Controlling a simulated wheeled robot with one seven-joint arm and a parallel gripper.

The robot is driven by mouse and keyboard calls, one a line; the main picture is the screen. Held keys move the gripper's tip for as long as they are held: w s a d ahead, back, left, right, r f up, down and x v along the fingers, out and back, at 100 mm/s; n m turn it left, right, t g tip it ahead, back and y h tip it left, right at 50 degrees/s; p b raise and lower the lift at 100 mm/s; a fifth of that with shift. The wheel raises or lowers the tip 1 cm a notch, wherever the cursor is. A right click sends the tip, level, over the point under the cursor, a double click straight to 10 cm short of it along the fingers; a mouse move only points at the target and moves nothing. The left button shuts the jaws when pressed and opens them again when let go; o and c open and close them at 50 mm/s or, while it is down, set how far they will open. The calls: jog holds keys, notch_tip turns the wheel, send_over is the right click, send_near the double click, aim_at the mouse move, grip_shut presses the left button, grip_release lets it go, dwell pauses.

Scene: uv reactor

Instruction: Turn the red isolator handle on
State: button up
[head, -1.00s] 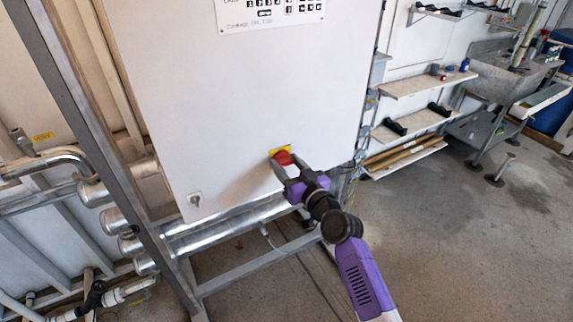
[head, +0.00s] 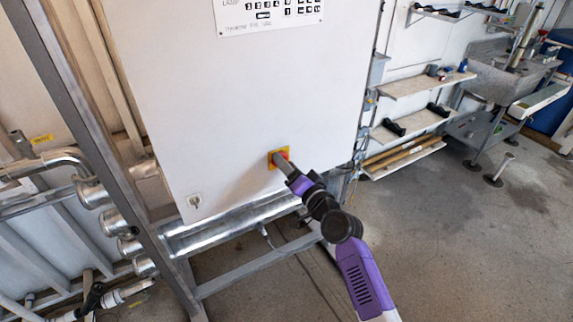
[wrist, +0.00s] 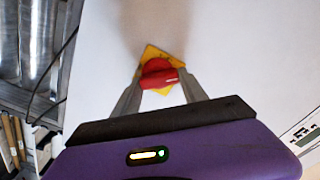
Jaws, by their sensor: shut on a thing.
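The red isolator handle (wrist: 160,73) sits on a yellow square plate (wrist: 152,56) on the front of the white cabinet. In the head view my gripper (head: 284,166) reaches the cabinet front from the lower right.
The white cabinet (head: 230,95) carries a label panel (head: 268,14) at its top and a small lock (head: 194,201) low on the left. Metal pipes (head: 235,218) run below it. A grey frame post (head: 75,110) stands left. Shelves (head: 425,84) and open floor lie right.

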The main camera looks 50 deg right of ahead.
jog(key=shift+m, duration=0.4)
jog(key=o, duration=1.4)
jog(key=shift+c, duration=0.2)
jog(key=shift+s, duration=0.1)
jog(key=b+v, duration=0.1)
jog(key=v, duration=0.6)
jog(key=shift+s, duration=0.3)
jog(key=shift+a, duration=0.1)
